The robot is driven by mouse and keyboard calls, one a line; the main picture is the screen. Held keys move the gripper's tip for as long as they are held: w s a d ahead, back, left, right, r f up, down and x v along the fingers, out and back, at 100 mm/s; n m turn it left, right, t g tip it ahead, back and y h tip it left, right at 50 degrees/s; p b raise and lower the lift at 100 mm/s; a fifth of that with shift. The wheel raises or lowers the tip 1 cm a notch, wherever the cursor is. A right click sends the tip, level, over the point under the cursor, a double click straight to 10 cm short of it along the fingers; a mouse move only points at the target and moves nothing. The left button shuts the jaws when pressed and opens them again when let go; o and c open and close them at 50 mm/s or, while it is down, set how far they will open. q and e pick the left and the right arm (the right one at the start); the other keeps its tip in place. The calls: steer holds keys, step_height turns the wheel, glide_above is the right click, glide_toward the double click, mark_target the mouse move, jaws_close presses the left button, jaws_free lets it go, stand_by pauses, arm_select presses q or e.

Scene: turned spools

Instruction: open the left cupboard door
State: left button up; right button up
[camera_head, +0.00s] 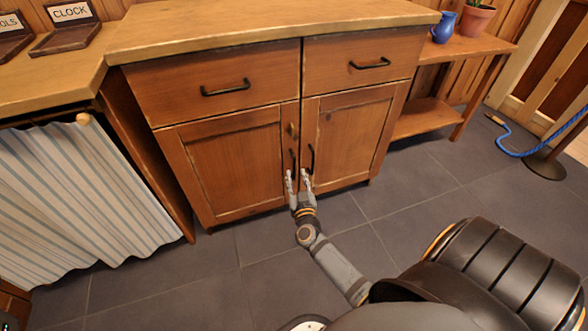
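The wooden cupboard has a left door (226,160), which looks shut, with a dark upright handle (293,158) near its right edge. The right door (352,138) also looks shut and has a similar handle (311,158). My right gripper (298,175) reaches up from below, in front of the meeting edges of the doors. Its two fingers are apart, and the lower end of the left handle shows between them in the picture. I cannot tell whether they touch it. My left gripper is not in view.
Two drawers with dark pulls, the left (225,88) and the right (370,64), sit above the doors. A striped curtain (85,200) hangs at left. A low shelf (425,117) stands at right, with a rope post (545,165) beyond it. The tiled floor (215,270) before the doors is clear.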

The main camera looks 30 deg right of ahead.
mark_target(294, 166)
steer(key=x, duration=0.2)
steer(key=b+x, duration=0.1)
steer(key=x, duration=0.2)
steer(key=shift+f+b, duration=0.2)
steer(key=shift+b, duration=0.1)
steer(key=shift+w+d+r, duration=0.15)
steer(key=shift+w+d, duration=0.05)
steer(key=shift+w, duration=0.3)
steer(key=shift+c, duration=0.2)
jaws_close()
